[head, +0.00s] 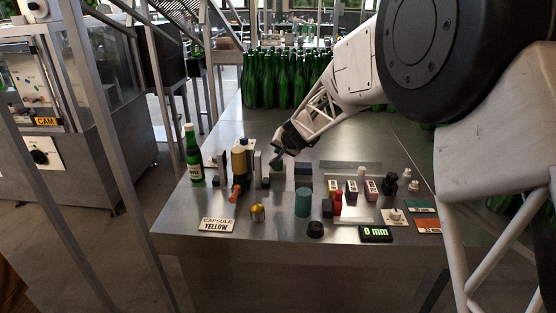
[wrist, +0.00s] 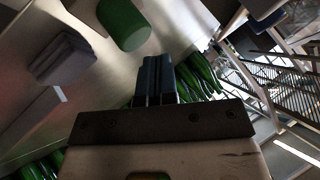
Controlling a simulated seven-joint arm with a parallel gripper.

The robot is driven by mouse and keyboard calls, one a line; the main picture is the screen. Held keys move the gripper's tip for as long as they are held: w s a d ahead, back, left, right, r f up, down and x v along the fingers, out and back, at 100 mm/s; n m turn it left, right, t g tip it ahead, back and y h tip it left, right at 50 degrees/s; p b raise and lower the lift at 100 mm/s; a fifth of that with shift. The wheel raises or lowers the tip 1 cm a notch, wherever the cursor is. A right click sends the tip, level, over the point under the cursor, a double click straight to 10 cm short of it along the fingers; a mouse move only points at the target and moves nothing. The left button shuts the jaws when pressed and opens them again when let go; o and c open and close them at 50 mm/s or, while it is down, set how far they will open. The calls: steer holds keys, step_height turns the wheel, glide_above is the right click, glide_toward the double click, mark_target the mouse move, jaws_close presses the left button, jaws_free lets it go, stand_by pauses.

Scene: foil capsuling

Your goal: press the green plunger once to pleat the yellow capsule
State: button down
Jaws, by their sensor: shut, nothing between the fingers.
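My gripper (head: 277,165) hangs over the middle of the table, to the right of a metal device with a tan column; in the wrist view its dark fingers (wrist: 155,80) are together with nothing between them. A green cylinder (head: 303,202), which looks like the plunger, stands upright on the table, nearer the front than my gripper. A green cylinder also shows in the wrist view (wrist: 124,24), apart from the fingers. A small gold-yellow piece (head: 257,213), perhaps the capsule, sits left of the green cylinder. A sign (head: 217,225) reads "CAPSULE YELLOW".
A green bottle (head: 193,155) stands left of the device (head: 239,165). A dark block (head: 303,168) lies behind the green cylinder. Small labelled blocks (head: 352,191) and dark knobs crowd the right. A display (head: 376,234) reads "0 mm". Many bottles (head: 275,80) stand at the back.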

steer(key=shift+f, duration=1.6)
stand_by(2.1)
stand_by(0.4)
steer(key=shift+r, duration=1.6)
steer(key=shift+r, duration=0.1)
steer(key=shift+r, duration=2.4)
